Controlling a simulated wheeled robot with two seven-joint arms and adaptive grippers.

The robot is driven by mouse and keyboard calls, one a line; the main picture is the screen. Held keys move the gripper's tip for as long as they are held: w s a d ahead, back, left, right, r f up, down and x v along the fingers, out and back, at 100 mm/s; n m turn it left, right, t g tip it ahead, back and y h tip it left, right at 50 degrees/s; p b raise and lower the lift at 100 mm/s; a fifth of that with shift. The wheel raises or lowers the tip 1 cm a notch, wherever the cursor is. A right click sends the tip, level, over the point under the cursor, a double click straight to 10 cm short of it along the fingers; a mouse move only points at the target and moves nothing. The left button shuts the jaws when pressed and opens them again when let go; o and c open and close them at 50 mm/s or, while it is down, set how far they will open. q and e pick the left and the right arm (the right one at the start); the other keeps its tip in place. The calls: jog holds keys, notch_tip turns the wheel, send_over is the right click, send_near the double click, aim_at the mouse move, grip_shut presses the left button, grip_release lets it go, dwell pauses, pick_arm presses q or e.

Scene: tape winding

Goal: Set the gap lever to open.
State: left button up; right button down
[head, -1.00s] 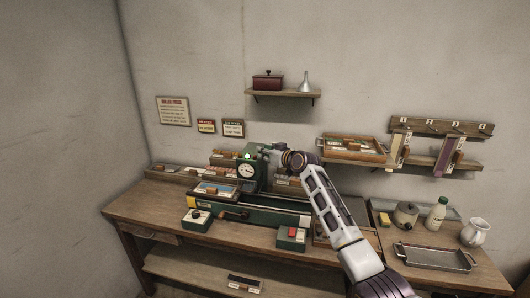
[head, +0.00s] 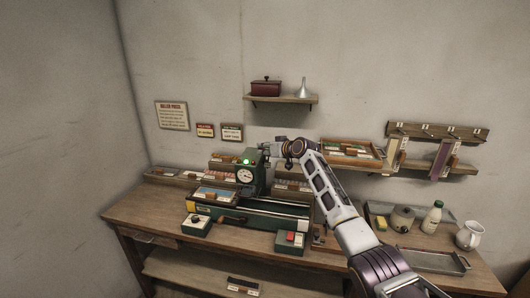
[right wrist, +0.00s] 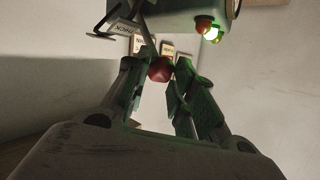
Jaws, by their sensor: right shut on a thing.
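The green roller machine (head: 262,210) stands on the bench, with a white dial (head: 245,176) and a lit green lamp (head: 247,161) on its upright housing. My right gripper (head: 267,151) is at the right side of the housing's top. In the right wrist view my right gripper (right wrist: 163,88) is shut around the red knob (right wrist: 160,69) of the gap lever, whose thin rod (right wrist: 148,38) runs up from it. Small label plates (right wrist: 124,28) show near the lever, only partly readable. The lever is too small and covered to make out in the head view. My left gripper is out of view.
A small box with a red button (head: 290,241) and another control box (head: 197,225) stand at the machine's front. Trays of blocks (head: 176,174) lie behind. A wall shelf (head: 283,99) is above; a metal tray (head: 432,261), bottle (head: 432,217) and jug (head: 470,236) are at right.

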jog(key=shift+w+r, duration=0.15)
jog(key=shift+r, duration=0.15)
jog(key=c, duration=1.2)
grip_release()
jog(key=shift+f, duration=0.15)
jog(key=shift+d, duration=0.1)
jog(key=shift+v, duration=5.95)
jog(key=shift+c, duration=0.4)
